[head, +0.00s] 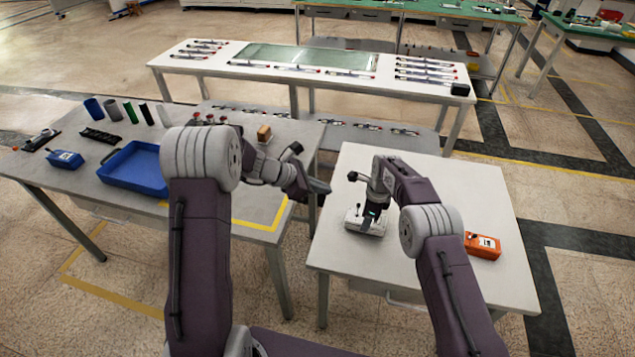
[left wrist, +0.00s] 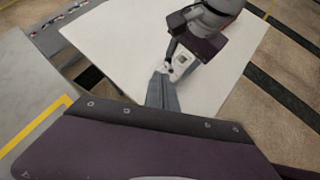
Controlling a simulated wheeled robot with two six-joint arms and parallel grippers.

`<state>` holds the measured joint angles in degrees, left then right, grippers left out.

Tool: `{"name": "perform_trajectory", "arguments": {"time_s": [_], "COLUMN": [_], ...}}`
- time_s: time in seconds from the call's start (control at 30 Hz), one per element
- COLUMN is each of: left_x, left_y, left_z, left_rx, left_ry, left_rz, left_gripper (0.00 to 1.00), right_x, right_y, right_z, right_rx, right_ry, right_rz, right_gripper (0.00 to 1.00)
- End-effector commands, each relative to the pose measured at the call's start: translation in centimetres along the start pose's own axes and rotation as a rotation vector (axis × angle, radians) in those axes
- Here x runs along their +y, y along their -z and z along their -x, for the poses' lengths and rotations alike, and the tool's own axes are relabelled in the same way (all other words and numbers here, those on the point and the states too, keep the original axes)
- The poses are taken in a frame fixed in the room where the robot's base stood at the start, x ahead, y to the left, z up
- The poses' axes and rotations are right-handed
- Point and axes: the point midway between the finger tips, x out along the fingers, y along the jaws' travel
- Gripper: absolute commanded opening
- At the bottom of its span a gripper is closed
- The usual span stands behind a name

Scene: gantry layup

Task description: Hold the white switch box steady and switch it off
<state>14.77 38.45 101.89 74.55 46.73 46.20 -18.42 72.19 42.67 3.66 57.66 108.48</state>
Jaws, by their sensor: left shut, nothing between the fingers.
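The white switch box (head: 364,226) sits on the white table at the right, near its left edge. It also shows in the left wrist view (left wrist: 182,61), beside my right arm. My right gripper (head: 371,212) points down at the box and hides part of its top; whether its fingers touch or grip the box I cannot tell. My left gripper (head: 321,188) is shut and empty, left of the box and apart from it, by the table's left edge. In the left wrist view its fingers (left wrist: 162,78) point towards the box. The switch's position is too small to tell.
An orange device (head: 482,245) lies on the right part of the white table (head: 470,195). The grey table at the left holds a blue tray (head: 136,170), coloured cylinders and a blue box (head: 65,159). A gap separates the two tables.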

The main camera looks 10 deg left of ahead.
Motion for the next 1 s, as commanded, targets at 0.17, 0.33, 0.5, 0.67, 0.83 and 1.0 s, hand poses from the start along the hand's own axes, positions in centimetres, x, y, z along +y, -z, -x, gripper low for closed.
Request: {"name": "perform_trajectory", "arguments": {"time_s": [0.17, 0.33, 0.5, 0.67, 0.83, 1.0], "left_x": [0.8, 1.0, 1.0, 1.0, 1.0, 1.0], "left_y": [-0.5, -0.7, -0.7, -0.7, -0.7, -0.7], "left_z": [2.3, 2.9, 2.8, 2.8, 2.8, 2.8], "left_rx": [0.000, 0.001, 0.001, 0.001, 0.000, 0.000], "left_ry": [-0.001, 0.000, 0.001, 0.001, 0.001, 0.001], "left_rz": [-0.001, 0.000, 0.000, 0.000, 0.000, 0.000], "left_gripper": [0.00, 0.00, 0.00, 0.00, 0.00, 0.00], "right_x": [0.0, 0.0, 0.0, 0.0, 0.0, 0.0], "right_y": [0.0, 0.0, 0.0, 0.0, 0.0, 0.0], "right_z": [0.0, 0.0, 0.0, 0.0, 0.0, 0.0], "right_rx": [0.000, 0.000, 0.000, 0.000, 0.000, 0.000], "right_ry": [0.001, 0.001, 0.001, 0.001, 0.001, 0.000], "right_rz": [0.000, 0.000, 0.000, 0.000, 0.000, 0.000], "right_gripper": [0.00, 0.00, 0.00, 0.56, 0.79, 0.79]}}
